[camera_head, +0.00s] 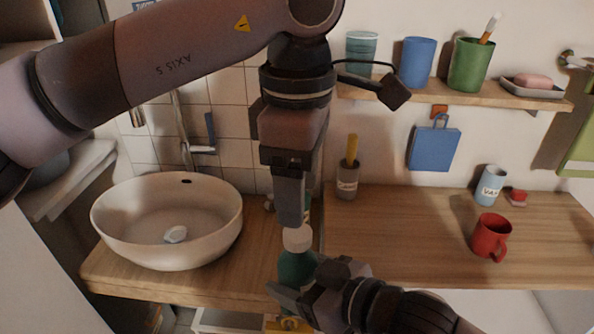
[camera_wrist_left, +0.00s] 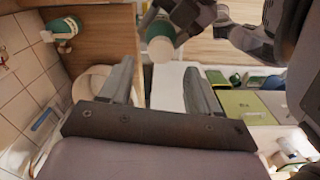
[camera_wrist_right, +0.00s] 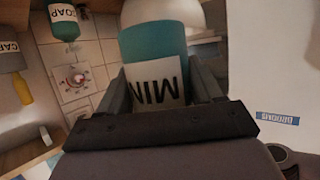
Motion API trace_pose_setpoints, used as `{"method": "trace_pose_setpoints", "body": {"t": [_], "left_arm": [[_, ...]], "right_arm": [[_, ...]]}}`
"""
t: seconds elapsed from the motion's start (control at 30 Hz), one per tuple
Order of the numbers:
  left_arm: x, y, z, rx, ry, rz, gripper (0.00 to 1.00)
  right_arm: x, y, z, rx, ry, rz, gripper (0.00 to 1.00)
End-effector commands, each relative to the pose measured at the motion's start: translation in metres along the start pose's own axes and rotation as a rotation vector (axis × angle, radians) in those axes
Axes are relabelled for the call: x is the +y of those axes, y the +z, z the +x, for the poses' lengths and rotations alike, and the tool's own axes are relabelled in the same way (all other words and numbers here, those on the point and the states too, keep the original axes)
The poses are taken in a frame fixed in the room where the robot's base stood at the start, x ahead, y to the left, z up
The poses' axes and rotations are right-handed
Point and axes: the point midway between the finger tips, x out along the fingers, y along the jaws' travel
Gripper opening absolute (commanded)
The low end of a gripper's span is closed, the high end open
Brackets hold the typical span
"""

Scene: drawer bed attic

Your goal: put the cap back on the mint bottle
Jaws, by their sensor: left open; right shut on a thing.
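The teal mint bottle (camera_head: 297,268) is upright near the counter's front edge, with a white round cap (camera_head: 297,238) at its top. I cannot tell how firmly the cap sits. My right gripper (camera_head: 290,297) is shut on the bottle's body; in the right wrist view the bottle (camera_wrist_right: 152,42) is between the fingers, its label partly hidden. My left gripper (camera_head: 291,222) points down just above the cap, overlapping its upper edge in the head view. In the left wrist view its fingers (camera_wrist_left: 162,75) are apart and empty, with the cap (camera_wrist_left: 161,50) beyond the tips.
A white basin (camera_head: 125,228) stands left on the wooden counter (camera_head: 400,235), with a small pale object (camera_head: 175,234) inside. A grey cup (camera_head: 347,182), red mug (camera_head: 490,237) and pale cup (camera_head: 490,185) stand right. A shelf (camera_head: 455,95) hangs above. Mid-counter is clear.

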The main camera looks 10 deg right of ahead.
Motion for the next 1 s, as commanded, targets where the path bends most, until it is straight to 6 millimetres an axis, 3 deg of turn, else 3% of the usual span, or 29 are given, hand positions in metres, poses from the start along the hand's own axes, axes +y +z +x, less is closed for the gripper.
{"method": "trace_pose_setpoints", "body": {"t": [1.0], "left_arm": [[-0.001, -0.001, -0.012, 0.001, -0.001, -1.660, 0.62]], "right_arm": [[0.000, 0.000, 0.000, 0.001, 0.000, 0.000, 0.00]]}}
